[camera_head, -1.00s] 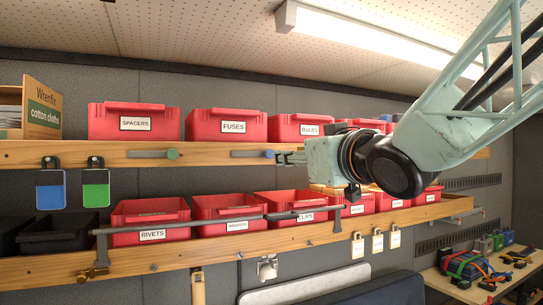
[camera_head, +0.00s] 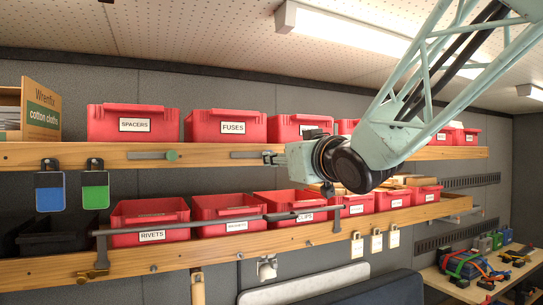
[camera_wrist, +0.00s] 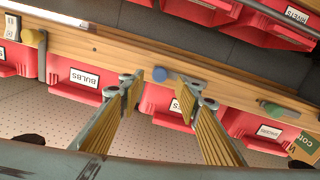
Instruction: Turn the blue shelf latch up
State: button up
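The blue shelf latch is a round blue knob (camera_wrist: 160,74) at the end of a grey bar (camera_head: 247,155) on the front edge of the upper wooden shelf. The bar lies level along the shelf edge. In the head view my gripper (camera_head: 272,158) hides the knob. In the wrist view, which is turned over, my gripper (camera_wrist: 159,90) is open, with one fingertip on each side of the knob. The fingers look apart from the knob; whether they touch it is unclear. The right finger covers part of the bar.
A green latch (camera_head: 171,155) sits level to the left on the same shelf edge. A yellow knob (camera_wrist: 30,37) shows in the wrist view. Red bins (camera_head: 225,124) line both shelves. A long grey rod (camera_head: 190,223) runs before the lower bins. Blue and green padlock tags (camera_head: 95,190) hang at left.

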aim_at(253, 155)
jog(key=shift+p+x, duration=0.5)
jog(key=shift+x, duration=2.5)
jog(key=shift+c, duration=0.4)
grip_shut()
